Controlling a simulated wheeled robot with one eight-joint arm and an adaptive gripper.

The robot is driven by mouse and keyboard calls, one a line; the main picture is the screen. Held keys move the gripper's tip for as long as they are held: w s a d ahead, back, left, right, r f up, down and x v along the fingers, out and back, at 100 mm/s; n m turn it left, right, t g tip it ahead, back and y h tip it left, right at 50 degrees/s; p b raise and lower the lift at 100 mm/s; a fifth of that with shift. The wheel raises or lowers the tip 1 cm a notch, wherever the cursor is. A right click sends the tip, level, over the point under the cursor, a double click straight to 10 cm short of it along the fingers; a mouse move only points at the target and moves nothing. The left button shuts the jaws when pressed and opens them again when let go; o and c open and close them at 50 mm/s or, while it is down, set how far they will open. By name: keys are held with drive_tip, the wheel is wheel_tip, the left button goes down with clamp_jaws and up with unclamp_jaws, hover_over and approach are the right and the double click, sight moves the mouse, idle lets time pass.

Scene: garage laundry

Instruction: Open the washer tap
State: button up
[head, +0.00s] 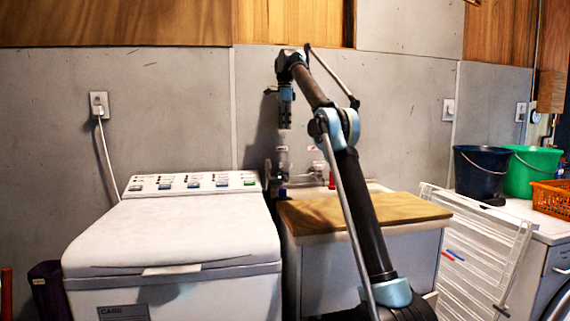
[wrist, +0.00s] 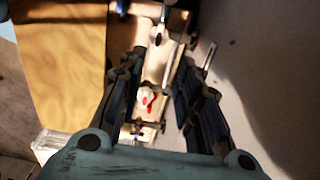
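My gripper (head: 285,108) hangs at the end of my raised arm, pointing down in front of the grey wall, above the gap between the washing machine (head: 170,235) and the sink cabinet. In the wrist view, my gripper (wrist: 160,62) has its two dark fingers spread apart with nothing clearly held. Tap fittings with a red-and-white part (wrist: 148,99) show between and beyond the fingers. In the head view, small tap fittings (head: 316,170) stand low at the wall behind the sink. Which one is the washer tap, and how its handle is turned, I cannot tell.
A wooden board (head: 365,212) covers much of the sink cabinet top; it also shows in the wrist view (wrist: 65,60). A white rack (head: 470,250) leans at the right. Buckets (head: 482,170) and an orange basket (head: 553,198) stand farther right. The wall is close behind my gripper.

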sight(286, 166)
wheel_tip(286, 166, down, 17)
drive_tip(key=shift+s+r, duration=0.1)
drive_tip(key=shift+r, duration=0.05)
idle(0.8)
clamp_jaws()
